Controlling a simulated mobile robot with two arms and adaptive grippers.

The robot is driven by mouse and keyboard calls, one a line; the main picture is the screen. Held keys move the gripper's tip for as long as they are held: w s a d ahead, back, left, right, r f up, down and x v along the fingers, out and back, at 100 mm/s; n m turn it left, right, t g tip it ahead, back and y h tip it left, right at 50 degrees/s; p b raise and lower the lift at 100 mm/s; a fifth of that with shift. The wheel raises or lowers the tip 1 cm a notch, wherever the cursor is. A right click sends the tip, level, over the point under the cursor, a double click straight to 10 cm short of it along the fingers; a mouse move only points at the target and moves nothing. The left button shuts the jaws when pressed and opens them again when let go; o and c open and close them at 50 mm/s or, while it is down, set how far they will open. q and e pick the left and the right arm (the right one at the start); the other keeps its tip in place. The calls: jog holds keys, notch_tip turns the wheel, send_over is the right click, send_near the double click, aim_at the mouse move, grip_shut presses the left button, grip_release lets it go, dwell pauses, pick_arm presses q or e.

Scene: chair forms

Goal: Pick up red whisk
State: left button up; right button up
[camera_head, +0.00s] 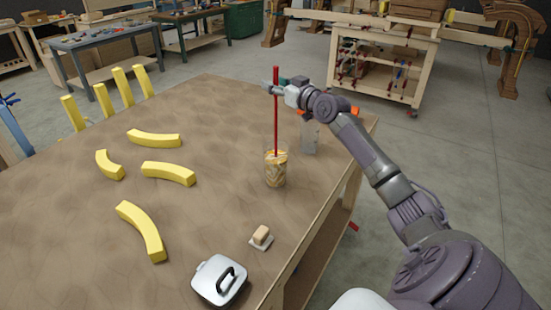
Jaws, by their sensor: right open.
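The red whisk (277,120) shows as a long, thin red handle standing nearly upright. Its lower end goes down into a clear glass (275,175) with pale, yellowish-brown contents, so its head cannot be made out. My right gripper (272,89) is at the upper part of the red handle, well above the glass. Its jaws are open and lie beside or around the handle; the small view does not show which. My left gripper is not in view.
Several yellow curved pieces (168,173) lie on the brown table (205,215). A lidded silver box (219,282) and a small tan block (262,234) on a white plate are near the front. A grey object (309,140) stands right of the glass, close to my arm.

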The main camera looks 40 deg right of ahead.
jog(key=shift+s, duration=0.15)
jog(key=shift+c, duration=0.9)
grip_shut()
jog(key=shift+r, duration=0.15)
